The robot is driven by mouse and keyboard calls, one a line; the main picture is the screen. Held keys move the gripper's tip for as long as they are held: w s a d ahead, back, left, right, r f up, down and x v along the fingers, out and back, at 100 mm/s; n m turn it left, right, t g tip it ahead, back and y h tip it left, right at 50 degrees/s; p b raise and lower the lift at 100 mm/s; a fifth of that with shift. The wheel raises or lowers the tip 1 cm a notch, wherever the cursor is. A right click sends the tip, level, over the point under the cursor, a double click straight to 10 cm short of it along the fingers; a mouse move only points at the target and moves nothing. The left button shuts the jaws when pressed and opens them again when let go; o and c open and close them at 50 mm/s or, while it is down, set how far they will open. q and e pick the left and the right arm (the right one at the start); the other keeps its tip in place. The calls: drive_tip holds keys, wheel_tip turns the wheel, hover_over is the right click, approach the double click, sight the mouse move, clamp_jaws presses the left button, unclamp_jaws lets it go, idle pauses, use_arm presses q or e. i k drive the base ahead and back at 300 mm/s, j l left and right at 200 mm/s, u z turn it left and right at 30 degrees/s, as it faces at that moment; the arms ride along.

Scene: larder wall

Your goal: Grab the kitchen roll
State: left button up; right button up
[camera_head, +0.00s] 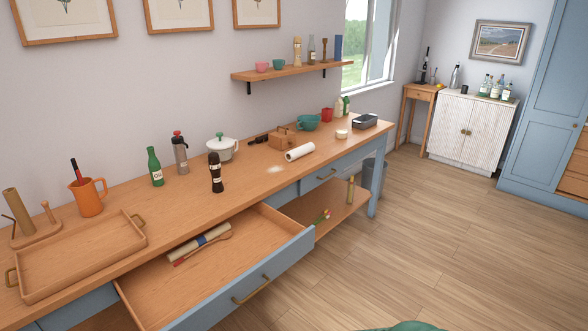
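A white kitchen roll (300,151) lies on its side on the wooden counter (240,195), towards its far right part. Neither of my grippers is in view.
The floor (450,230) at right is clear.

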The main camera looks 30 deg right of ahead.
sight(300, 151)
drive_tip(key=i+l+z, duration=0.15)
drive_tip(key=l, duration=0.15)
drive_tip(key=i+l+z, duration=1.15)
drive_tip(key=i+z, duration=0.7)
drive_tip(key=i+l+u, duration=0.1)
drive_tip(key=i+u, duration=0.2)
drive_tip(key=i, duration=0.25)
drive_tip(key=i+l+u, duration=0.25)
drive_tip(key=i, duration=0.3)
